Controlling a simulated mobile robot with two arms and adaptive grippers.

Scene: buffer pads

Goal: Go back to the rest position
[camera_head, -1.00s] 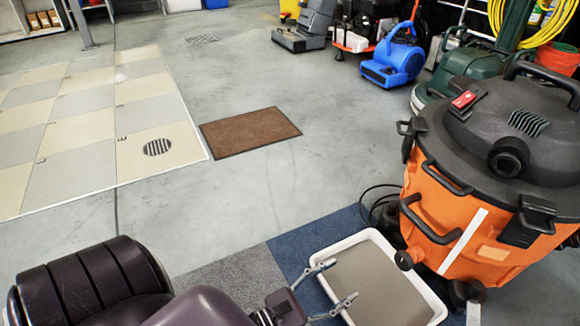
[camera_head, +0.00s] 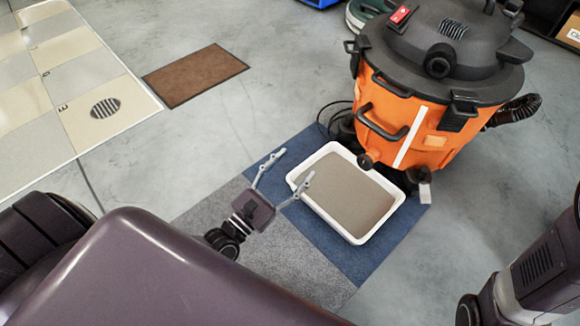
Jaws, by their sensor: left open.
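My left gripper (camera_head: 290,180) is open and empty, its two thin grey fingers spread apart. In the picture it shows over the blue carpet tile (camera_head: 330,265) and the left edge of a white tray (camera_head: 395,222). The tray holds a flat grey-brown surface. I cannot tell the gripper's exact height above the floor. Part of my right arm shows at the lower right; its gripper is out of view.
An orange wet vacuum (camera_head: 432,125) with a black lid stands right behind the tray. A grey carpet tile (camera_head: 300,262) adjoins the blue one. A brown mat (camera_head: 195,76) lies at upper left, beside checkered floor tiles (camera_head: 40,85). Open concrete floor lies between.

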